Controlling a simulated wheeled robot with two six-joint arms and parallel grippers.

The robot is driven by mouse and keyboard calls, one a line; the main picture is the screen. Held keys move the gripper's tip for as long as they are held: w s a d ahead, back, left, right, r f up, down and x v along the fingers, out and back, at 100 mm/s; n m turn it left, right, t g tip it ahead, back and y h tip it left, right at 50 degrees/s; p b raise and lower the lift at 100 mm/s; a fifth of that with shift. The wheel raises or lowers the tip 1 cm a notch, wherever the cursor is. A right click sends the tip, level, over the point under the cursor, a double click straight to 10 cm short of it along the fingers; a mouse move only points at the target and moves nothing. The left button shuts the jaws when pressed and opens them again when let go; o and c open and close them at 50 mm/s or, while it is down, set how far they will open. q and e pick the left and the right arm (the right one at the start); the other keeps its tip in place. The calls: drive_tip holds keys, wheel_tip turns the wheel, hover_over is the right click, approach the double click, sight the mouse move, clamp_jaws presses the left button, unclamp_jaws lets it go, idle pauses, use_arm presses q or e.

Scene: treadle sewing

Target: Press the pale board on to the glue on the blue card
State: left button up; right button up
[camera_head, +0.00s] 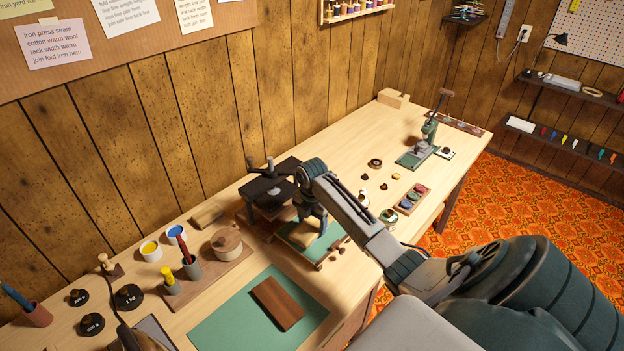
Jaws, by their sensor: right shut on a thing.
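My right gripper (311,222) reaches in from the right and points down over a small wooden stand with a blue-green top (326,242). It is shut on a pale board (304,239), which is at or just above that top. I cannot tell whether the board touches it. The blue-green surface is probably the blue card, partly covered by the board and gripper. No glue can be made out. My left gripper is not in view.
A dark press (268,190) stands just behind my right gripper. A green mat with a brown block (277,303) lies in front. A lidded wooden pot (226,243) and paint pots stand left. A green hand press (422,149) stands at the far right of the table.

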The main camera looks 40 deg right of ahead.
drive_tip(key=shift+f, duration=0.5)
drive_tip(key=shift+s, duration=0.1)
idle(1.5)
drive_tip(key=o, duration=1.1)
drive_tip(key=shift+f, duration=0.1)
wheel_tip(320, 180, up, 11)
drive_tip(key=b, duration=0.2)
drive_tip(key=shift+f, duration=0.15)
